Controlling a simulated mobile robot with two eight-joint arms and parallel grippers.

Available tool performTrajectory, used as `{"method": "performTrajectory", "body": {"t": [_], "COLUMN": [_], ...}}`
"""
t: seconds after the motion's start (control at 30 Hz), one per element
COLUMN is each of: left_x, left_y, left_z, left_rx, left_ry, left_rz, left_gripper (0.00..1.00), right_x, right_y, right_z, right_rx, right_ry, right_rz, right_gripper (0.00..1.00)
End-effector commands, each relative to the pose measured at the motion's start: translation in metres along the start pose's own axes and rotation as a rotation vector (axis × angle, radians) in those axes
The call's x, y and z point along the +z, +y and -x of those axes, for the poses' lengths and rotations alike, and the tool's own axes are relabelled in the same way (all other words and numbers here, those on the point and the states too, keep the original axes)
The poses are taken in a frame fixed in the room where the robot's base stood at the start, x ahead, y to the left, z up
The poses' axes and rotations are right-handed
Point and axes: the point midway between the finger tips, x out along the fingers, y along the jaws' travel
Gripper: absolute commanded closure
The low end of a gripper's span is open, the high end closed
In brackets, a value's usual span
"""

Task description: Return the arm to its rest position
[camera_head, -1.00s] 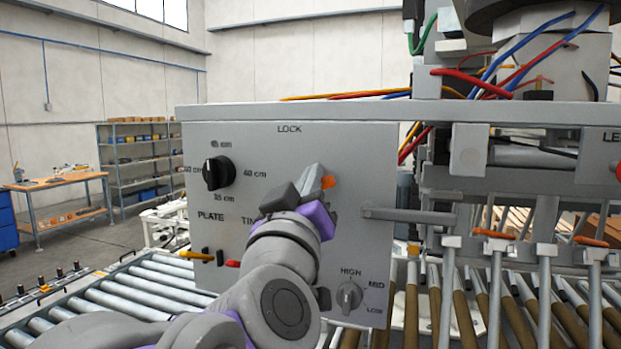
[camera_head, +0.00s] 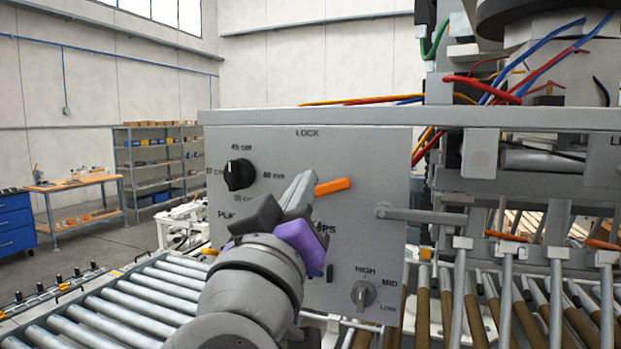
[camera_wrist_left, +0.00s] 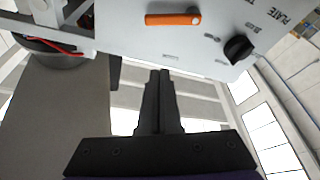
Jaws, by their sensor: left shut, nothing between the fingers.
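My left gripper (camera_head: 302,186) is in front of the grey control panel (camera_head: 350,150), its fingers shut with nothing between them. Beside its fingertips shows the orange lock lever (camera_head: 333,186), lying nearly level; its left end is hidden behind the fingers. In the left wrist view the shut fingers (camera_wrist_left: 160,78) point toward the panel's edge, and the orange lever (camera_wrist_left: 172,19) is clear of them. My right gripper is not in view.
The panel also carries a black plate knob (camera_head: 240,174), a grey speed knob (camera_head: 363,294) and a grey bar (camera_head: 425,215) sticking out at right. Roller conveyors (camera_head: 125,305) run below. Wires hang at upper right. Shelves and a workbench stand far back left.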

Motion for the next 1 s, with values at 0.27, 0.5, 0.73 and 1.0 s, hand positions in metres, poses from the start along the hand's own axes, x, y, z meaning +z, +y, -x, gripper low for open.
{"method": "performTrajectory", "body": {"t": [0.27,0.5,0.73,1.0], "left_x": [-0.002,0.006,0.108,0.259], "left_y": [0.001,-0.001,-0.038,-0.146], "left_z": [0.007,0.006,0.012,0.074], "left_rx": [0.001,0.007,0.062,-0.011], "left_ry": [0.002,-0.013,-0.231,-0.632], "left_rz": [-0.001,-0.008,-0.108,-0.236], "left_gripper": [1.0,1.0,1.0,1.0], "right_x": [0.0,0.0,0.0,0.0], "right_y": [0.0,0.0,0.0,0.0], "right_z": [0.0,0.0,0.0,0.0], "right_rx": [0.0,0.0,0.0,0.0], "right_ry": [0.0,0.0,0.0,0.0], "right_rz": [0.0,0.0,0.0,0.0], "right_gripper": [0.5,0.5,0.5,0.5]}}
